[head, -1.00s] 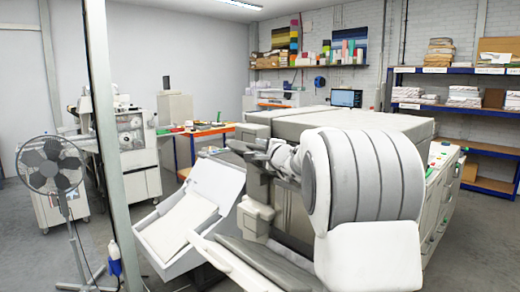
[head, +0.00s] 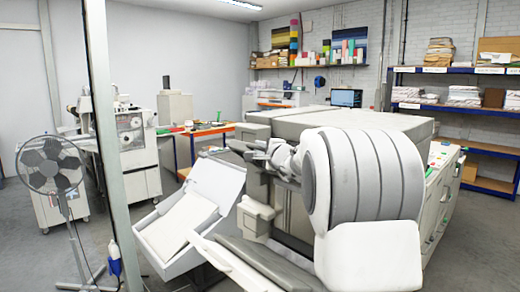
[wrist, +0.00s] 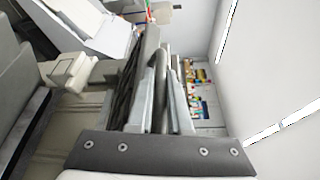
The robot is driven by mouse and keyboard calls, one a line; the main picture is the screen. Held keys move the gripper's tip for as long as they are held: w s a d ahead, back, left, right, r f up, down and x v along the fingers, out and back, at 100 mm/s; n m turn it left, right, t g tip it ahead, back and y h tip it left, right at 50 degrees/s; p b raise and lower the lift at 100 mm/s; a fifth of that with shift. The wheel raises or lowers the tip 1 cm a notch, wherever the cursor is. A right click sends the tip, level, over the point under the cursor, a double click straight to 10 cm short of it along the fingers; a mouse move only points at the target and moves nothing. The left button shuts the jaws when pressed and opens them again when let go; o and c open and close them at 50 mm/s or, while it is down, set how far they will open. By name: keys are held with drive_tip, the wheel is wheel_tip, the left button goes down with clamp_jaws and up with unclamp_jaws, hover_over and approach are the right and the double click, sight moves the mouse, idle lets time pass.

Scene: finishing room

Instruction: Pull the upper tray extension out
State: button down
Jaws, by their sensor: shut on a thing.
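The big pale grey machine (head: 340,122) stands in the middle of the head view. My gripper (head: 240,148) is at its left end, above the white delivery tray, reaching in from the right. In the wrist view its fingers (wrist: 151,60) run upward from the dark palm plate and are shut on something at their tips. The upper tray extension is mostly hidden by the fingers and wrist, so its outline and how far it stands out cannot be told.
Below the gripper a white tray (head: 222,180) holds a stack of paper (head: 183,222), with a grey flat part (head: 262,262) in front. A metal post (head: 108,130) and a fan (head: 52,165) stand left.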

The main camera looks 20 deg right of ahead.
idle(0.6)
drive_tip(key=shift+s+a+r+b, duration=0.1)
drive_tip(key=shift+a+r+b, duration=0.1)
drive_tip(key=shift+a+b, duration=0.1)
drive_tip(key=s+a+r+b, duration=0.2)
drive_tip(key=s+a+r, duration=0.1)
drive_tip(key=a+r, duration=0.4)
drive_tip(key=a, duration=0.2)
drive_tip(key=shift+s+a+r, duration=0.25)
drive_tip(key=shift+a+r, duration=0.05)
drive_tip(key=c, duration=0.8)
unclamp_jaws()
drive_tip(key=shift+a+r, duration=0.1)
drive_tip(key=shift+a, duration=0.05)
drive_tip(key=shift+c, duration=0.2)
drive_tip(key=shift+s, duration=0.1)
